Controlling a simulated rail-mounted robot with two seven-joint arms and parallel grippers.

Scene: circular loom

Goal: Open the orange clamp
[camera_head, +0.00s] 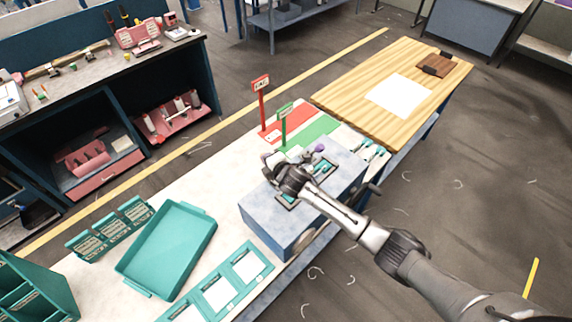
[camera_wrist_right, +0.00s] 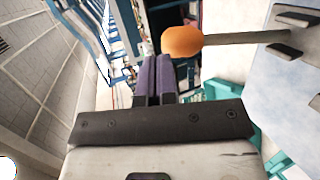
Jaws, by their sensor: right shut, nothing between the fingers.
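An orange rounded knob (camera_wrist_right: 183,41) on the end of a grey rod (camera_wrist_right: 245,37) shows in the right wrist view; I take it as the clamp's handle. My right gripper's two purple fingers (camera_wrist_right: 155,65) are shut together and empty, with the knob just right of their tips; I cannot tell whether they touch. In the head view my right gripper (camera_head: 273,160) is over the top of the blue-grey block (camera_head: 268,222), and the orange knob is not discernible there. My left gripper is not in view.
A teal tray (camera_head: 168,250) and teal frames (camera_head: 217,293) lie on the white table left of the block. Red (camera_head: 262,85) and green (camera_head: 285,108) signs stand behind it. A wooden board (camera_head: 350,100) extends at back right. A dark crank handle (camera_head: 375,188) projects at the block's right.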

